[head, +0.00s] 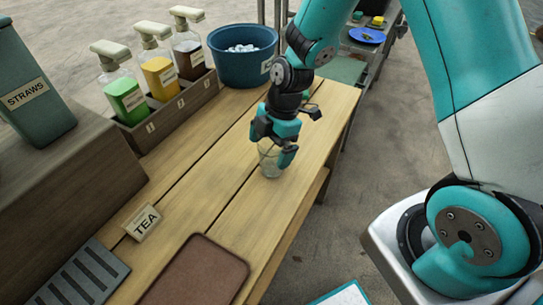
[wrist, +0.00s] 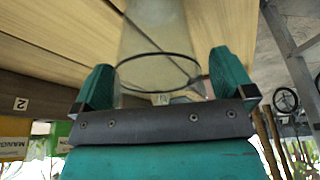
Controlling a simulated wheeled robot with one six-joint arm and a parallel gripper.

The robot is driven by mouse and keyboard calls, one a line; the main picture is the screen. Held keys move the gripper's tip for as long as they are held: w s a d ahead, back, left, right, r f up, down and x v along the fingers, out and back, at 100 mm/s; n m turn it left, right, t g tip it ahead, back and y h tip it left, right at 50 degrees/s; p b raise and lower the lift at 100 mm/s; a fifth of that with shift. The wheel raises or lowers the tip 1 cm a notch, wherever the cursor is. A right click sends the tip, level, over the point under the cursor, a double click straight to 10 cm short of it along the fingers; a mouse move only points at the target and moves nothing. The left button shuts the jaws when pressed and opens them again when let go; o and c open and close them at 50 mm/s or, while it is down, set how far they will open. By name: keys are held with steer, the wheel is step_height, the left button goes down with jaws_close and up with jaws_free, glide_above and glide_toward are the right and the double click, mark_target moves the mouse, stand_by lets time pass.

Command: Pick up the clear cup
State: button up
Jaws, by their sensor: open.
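The clear cup (head: 269,160) stands upright on the wooden table (head: 226,205), partly hidden behind my gripper in the head view. My gripper (head: 276,150) is at the cup, with its fingers around the upper part. In the wrist view the cup (wrist: 157,45) shows with its dark rim between the two teal fingers of my gripper (wrist: 165,82). The fingers are apart, one on each side of the cup. Small gaps seem to show between fingers and cup, but contact is hard to tell.
Pump bottles (head: 158,72) stand in a numbered wooden rack at the back left, beside a blue bucket (head: 243,58) of ice. A TEA sign (head: 143,222), a brown tray (head: 196,275) and a grey drip grate (head: 84,279) lie nearer. A straws box (head: 30,90) stands left.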

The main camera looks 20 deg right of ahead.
steer(key=c, duration=1)
steer(key=shift+o, duration=0.2)
steer(key=shift+r, duration=0.1)
